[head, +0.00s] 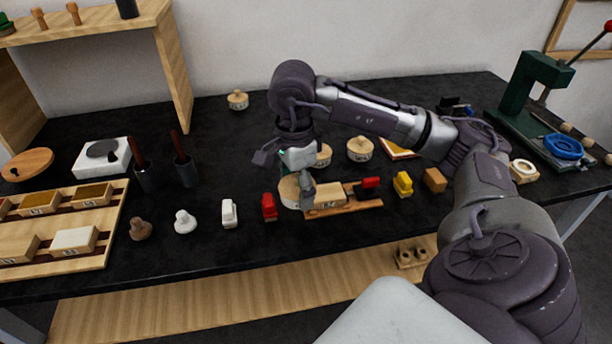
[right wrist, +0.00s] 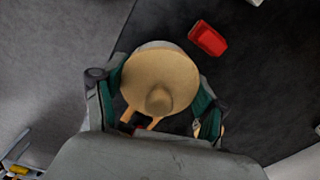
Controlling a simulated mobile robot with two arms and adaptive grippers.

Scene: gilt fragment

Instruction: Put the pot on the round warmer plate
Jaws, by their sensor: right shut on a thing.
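A pot with a round pale wooden lid and a central knob (right wrist: 159,72) fills the middle of the right wrist view; it also shows in the head view (head: 288,191), partly covered by a finger. My right gripper (right wrist: 160,92) is shut on it, one finger on each side. In the head view, this gripper (head: 299,188) points down over the middle of the table. I cannot tell whether the pot touches the surface below. The round warmer plate (head: 103,149) is a dark disc on a white square base (head: 112,165) at the left, with nothing on it. My left gripper is not in view.
Beside the held pot are a wooden block on a board (head: 345,208) and a red block (head: 268,207). Dark cups with handles (head: 186,172) stand right of the warmer. Other lidded pots (head: 359,149) stand behind. A wooden shelf (head: 172,70) rises at the back left.

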